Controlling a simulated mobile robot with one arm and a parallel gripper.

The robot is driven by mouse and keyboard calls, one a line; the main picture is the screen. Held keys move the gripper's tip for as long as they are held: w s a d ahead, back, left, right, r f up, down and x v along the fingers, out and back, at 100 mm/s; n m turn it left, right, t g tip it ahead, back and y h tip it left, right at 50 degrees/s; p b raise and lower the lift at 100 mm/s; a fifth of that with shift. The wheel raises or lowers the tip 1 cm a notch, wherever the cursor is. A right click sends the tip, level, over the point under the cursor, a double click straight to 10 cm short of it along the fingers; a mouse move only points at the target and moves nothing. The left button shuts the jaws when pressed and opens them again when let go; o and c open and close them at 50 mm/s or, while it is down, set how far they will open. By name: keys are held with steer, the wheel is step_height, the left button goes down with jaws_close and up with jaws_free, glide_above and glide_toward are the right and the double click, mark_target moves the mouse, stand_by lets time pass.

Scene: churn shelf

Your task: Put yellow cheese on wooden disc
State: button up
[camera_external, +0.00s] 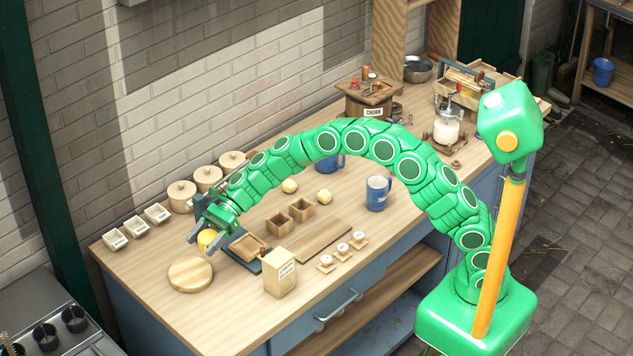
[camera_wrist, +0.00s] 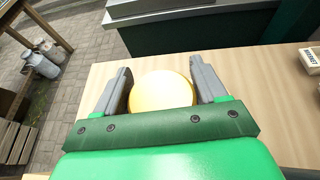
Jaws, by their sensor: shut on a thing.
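The yellow cheese (camera_external: 207,240) is a small round piece between the fingers of my gripper (camera_external: 203,231), at the left part of the counter. In the wrist view the cheese (camera_wrist: 161,91) sits between the two grey fingers of my gripper (camera_wrist: 165,90), which are shut on it. The wooden disc (camera_external: 190,275) lies flat on the counter, a little in front of and below the cheese in the external view. Its top is bare. I cannot make out the disc in the wrist view; the gripper may hide it.
A wooden tray on a dark base (camera_external: 248,247) and an upright box (camera_external: 280,273) stand right of the disc. Lidded pots (camera_external: 181,196) and small labelled boxes (camera_external: 136,226) line the wall. Two pale round pieces (camera_external: 290,186) lie mid-counter. The front left counter is clear.

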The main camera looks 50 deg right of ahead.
steer(key=w+a+f, duration=0.1)
steer(key=f, duration=0.1)
steer(key=w+a+f, duration=0.3)
steer(key=w+f, duration=0.1)
steer(key=shift+w+a+f, duration=0.15)
steer(key=shift+w, duration=0.05)
steer(key=shift+w+a+f, duration=0.1)
steer(key=shift+w+f, duration=0.05)
steer(key=shift+f, duration=0.15)
steer(key=shift+a+f, duration=0.1)
steer(key=shift+f, duration=1.45)
steer(key=shift+f, duration=0.15)
steer(key=o, duration=1.2)
steer(key=shift+c, duration=0.2)
steer(key=shift+r, duration=0.2)
